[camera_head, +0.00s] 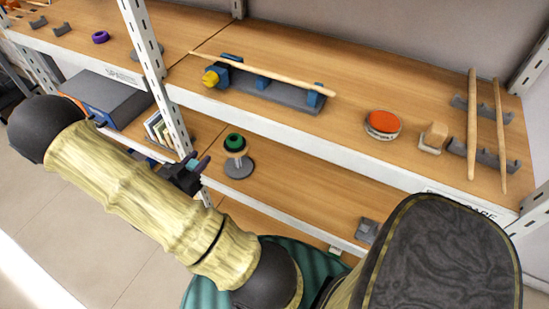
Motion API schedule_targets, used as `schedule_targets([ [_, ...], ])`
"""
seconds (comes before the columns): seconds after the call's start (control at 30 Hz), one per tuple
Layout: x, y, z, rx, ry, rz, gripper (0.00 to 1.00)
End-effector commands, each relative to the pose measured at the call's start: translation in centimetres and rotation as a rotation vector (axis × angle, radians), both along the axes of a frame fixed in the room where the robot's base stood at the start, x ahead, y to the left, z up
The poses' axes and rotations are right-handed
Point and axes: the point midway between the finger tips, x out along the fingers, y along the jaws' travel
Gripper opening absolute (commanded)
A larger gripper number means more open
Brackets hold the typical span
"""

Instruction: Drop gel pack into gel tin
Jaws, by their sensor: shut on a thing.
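My gripper (196,163) is dark and hangs in front of the shelving, left of the green-topped stand. It is shut on a small teal thing (192,165), which looks like the gel pack. Most of it is hidden by the fingers. A low round tin (383,123) with an orange-red top and pale side sits on the upper shelf at the right, well apart from my gripper. It may be the gel tin; I cannot tell for sure.
The green-topped stand (237,158) is on the lower shelf, close right of my gripper. A white shelf post (160,75) rises behind my gripper.

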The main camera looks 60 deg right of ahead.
Motion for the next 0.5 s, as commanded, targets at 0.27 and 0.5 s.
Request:
schedule_targets([
  [0.27, 6.6, 1.4, 3.2, 0.001, 0.004, 0.323, 0.08],
  [0.5, 12.4, 5.2, 4.3, 0.001, 0.003, 0.675, 0.08],
])
